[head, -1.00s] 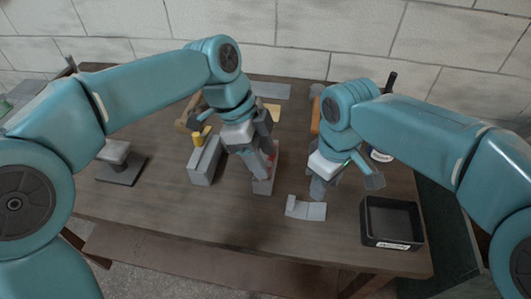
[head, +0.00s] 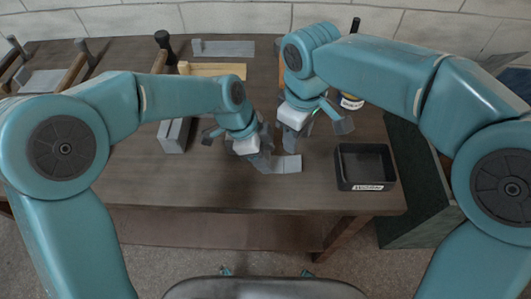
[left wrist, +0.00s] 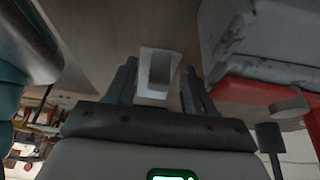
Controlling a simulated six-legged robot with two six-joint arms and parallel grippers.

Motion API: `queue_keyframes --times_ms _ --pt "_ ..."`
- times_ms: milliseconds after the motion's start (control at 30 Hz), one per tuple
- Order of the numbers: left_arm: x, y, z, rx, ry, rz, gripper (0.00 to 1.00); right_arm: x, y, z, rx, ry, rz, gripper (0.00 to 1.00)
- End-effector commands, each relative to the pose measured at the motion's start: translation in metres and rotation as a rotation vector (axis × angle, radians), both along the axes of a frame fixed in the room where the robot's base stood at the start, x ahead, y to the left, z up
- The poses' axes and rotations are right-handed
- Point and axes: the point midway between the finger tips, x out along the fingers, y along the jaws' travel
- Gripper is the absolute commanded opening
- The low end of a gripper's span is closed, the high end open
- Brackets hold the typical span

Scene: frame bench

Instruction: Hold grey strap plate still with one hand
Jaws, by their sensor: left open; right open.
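The grey strap plate (head: 288,164) lies near the front of the bench, a small light-grey piece with a bend at its left part. My left gripper (head: 262,161) is at its left end, pointing down, with open jaws. In the left wrist view, a light-grey piece (left wrist: 157,70), apparently the plate's end, shows between the two open fingers (left wrist: 160,82); contact cannot be told. My right gripper (head: 295,140) is open just behind the plate. My left gripper hides part of the plate's left end.
A black open bin (head: 364,184) with a label stands to the right. A grey block (head: 174,135) stands to the left. A wooden tray (head: 210,71) and a flat grey plate (head: 228,48) lie at the back. In the left wrist view, a red part (left wrist: 258,94) is near the right finger.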

Motion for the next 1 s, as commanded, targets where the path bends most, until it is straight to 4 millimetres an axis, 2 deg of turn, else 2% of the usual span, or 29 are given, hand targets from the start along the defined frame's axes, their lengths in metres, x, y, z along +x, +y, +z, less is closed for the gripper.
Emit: queue_keyframes --times_ms 300,333,400,500,1000 --pt "-0.0002 -0.0017 -0.0038 0.0 0.0 0.0 0.53 0.0 0.0 0.0001 0.0 0.0 0.0 0.43" --pt "-0.0003 -0.0016 -0.0039 0.0 0.0 0.0 0.5 0.0 0.0 0.0001 0.0 0.0 0.0 0.43" --pt "-0.0003 -0.0016 -0.0038 0.0 0.0 0.0 0.27 0.0 0.0 0.0001 0.0 0.0 0.0 0.43" --pt "-0.0002 -0.0015 -0.0036 0.0 0.0 0.0 0.0 0.0 0.0 0.0001 0.0 0.0 0.0 0.43" --pt "-0.0001 -0.0014 -0.0032 0.0 0.0 0.0 0.0 0.0 0.0 0.0001 0.0 0.0 0.0 0.43"
